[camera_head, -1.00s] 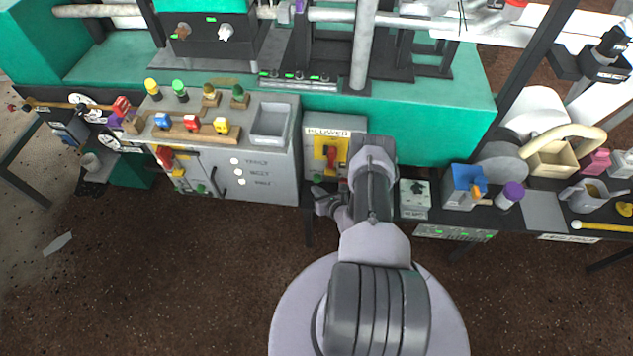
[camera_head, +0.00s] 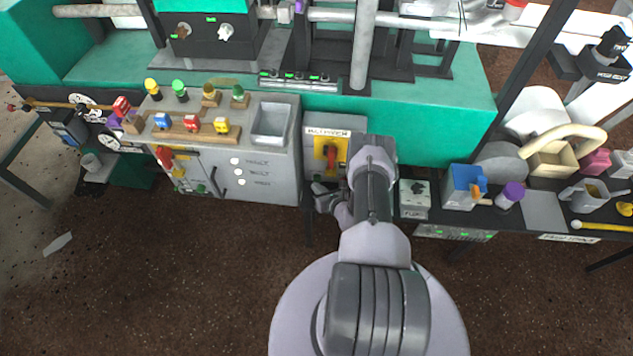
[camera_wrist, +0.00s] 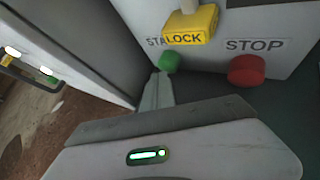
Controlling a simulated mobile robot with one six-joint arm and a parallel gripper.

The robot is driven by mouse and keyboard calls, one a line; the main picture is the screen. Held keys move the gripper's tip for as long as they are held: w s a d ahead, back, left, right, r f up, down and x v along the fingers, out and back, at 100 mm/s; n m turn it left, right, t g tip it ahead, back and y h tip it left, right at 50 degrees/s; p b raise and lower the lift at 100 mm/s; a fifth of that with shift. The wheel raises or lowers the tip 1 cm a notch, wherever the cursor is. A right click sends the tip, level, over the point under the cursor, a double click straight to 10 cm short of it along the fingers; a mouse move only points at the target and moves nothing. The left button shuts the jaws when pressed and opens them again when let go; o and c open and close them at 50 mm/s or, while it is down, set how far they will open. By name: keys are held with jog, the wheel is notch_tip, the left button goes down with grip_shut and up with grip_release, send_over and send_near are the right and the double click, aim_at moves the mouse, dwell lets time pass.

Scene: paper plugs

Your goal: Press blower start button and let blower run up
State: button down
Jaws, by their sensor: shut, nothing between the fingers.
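The blower box (camera_head: 345,128), with its yellow panel and red switch handle (camera_head: 331,154), stands left of my arm in the head view. In the wrist view the green start button (camera_wrist: 170,62) is on its grey face, under a partly hidden "STA" label. The red stop button (camera_wrist: 246,69) is to its right. A yellow LOCK tag (camera_wrist: 190,26) hangs above the green button and covers part of the label. My gripper (camera_wrist: 160,78) is shut and empty, its tip right at the lower edge of the green button. I cannot tell whether it touches or presses it.
A grey cabinet (camera_head: 285,165) stands close left of the blower box. A small grey box (camera_head: 414,198) and a blue bin (camera_head: 463,186) stand to the right of my arm. Open brown floor (camera_head: 170,285) lies in front.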

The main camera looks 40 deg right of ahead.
jog(key=shift+w+d, duration=0.25)
dwell(0.5)
jog(key=shift+s+a+p, duration=0.4)
jog(key=shift+s+a, duration=0.2)
jog(key=shift+a, duration=0.1)
jog(key=shift+s+a+p, duration=1.1)
jog(key=shift+s+a, duration=0.5)
jog(key=shift+a, duration=0.35)
jog(key=shift+s, duration=0.1)
